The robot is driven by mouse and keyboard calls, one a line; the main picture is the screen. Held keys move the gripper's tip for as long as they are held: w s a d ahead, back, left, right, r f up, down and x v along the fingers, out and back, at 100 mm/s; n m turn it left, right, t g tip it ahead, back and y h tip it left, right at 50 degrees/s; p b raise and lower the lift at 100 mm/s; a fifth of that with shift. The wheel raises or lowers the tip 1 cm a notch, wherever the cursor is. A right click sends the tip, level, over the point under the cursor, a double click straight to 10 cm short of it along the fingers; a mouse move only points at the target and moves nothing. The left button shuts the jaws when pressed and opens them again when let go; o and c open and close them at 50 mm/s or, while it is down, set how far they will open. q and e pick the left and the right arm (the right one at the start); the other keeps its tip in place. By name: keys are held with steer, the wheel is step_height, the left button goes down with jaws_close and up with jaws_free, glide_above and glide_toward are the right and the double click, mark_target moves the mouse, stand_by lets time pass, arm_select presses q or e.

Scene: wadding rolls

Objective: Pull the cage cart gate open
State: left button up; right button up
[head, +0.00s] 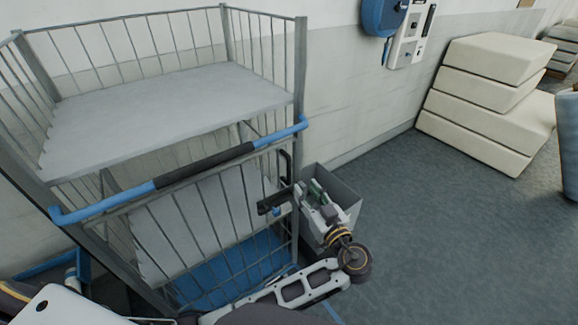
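The grey metal cage cart (301,60) fills the left side of the head view. Its lower barred gate (205,222) spans the front below a blue bar with a black sleeve (205,165), and looks in line with the cart's frame. A dark upright handle (287,165) sits at the gate's right end. My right gripper is out of view.
The cart has a grey upper shelf (160,108) and a blue base (225,268). A grey bin (342,190) stands right behind my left gripper. Stacked cream pads (490,100) stand by the wall at right.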

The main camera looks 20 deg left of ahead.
mark_target(290, 168)
arm_select(q)
steer(key=p+x, duration=0.2)
steer(key=x, duration=0.9)
steer(key=shift+w+r+p, duration=0.1)
steer(key=shift+w+p, duration=0.05)
steer(key=shift+p, duration=0.15)
steer(key=shift+w+a, duration=0.45)
steer(key=shift+a, duration=0.05)
steer(key=shift+w+a, duration=0.1)
steer(key=shift+w, duration=0.05)
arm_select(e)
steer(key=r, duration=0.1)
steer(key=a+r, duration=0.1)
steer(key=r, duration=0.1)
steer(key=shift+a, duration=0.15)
arm_select(q)
steer(key=c, duration=0.7)
jaws_close()
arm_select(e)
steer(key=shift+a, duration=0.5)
